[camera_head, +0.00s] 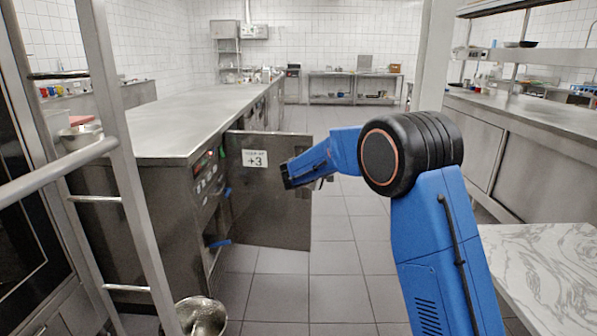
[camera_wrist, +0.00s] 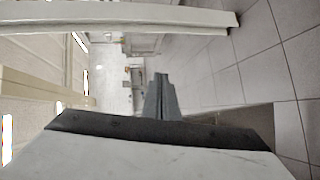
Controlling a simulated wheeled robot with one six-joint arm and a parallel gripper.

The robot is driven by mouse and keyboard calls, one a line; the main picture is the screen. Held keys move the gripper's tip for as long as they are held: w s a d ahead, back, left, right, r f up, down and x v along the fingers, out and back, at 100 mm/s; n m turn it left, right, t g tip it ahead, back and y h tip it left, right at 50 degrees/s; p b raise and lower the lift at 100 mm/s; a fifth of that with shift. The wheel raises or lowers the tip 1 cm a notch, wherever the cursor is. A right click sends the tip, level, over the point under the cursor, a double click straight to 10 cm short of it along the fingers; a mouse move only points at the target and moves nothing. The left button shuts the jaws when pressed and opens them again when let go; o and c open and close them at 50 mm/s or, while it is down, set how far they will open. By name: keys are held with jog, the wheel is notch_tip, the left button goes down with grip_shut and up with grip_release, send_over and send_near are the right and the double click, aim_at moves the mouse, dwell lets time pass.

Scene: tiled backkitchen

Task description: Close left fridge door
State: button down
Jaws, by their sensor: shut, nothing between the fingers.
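The left fridge door (camera_head: 262,215) stands swung open from the end of the long steel counter. It is a grey metal panel with a white "+3" label near its top. My gripper (camera_head: 287,178) overlaps the upper right part of the door in the head view; I cannot tell whether it touches. In the wrist view my gripper (camera_wrist: 160,92) shows its fingers together, with nothing held. A dark panel at the right of the wrist view may be the door, but this is unclear. Part of the door is hidden behind my arm.
The long steel counter (camera_head: 205,112) runs away on the left, with a control panel on its near end. A metal rack (camera_head: 110,150) and a steel bowl (camera_head: 202,316) are at the near left. A marble top (camera_head: 545,275) is at the right. Tiled floor (camera_head: 335,260) is clear between.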

jog(key=w+a+f+n+t+y, duration=0.1)
jog(key=w+a+f+n+t, duration=0.1)
jog(key=w+a+f, duration=0.3)
jog(key=w+a+f+n+t+y, duration=0.1)
jog(key=w+a+f, duration=0.15)
jog(key=a, duration=0.45)
jog(key=w+a+f+n+t+y, duration=0.1)
jog(key=w+a+f+n+t, duration=0.1)
jog(key=w+a+f, duration=0.3)
jog(key=r+x, duration=0.2)
jog(key=x, duration=1)
jog(key=shift+w+a, duration=0.3)
jog(key=shift+a, duration=0.05)
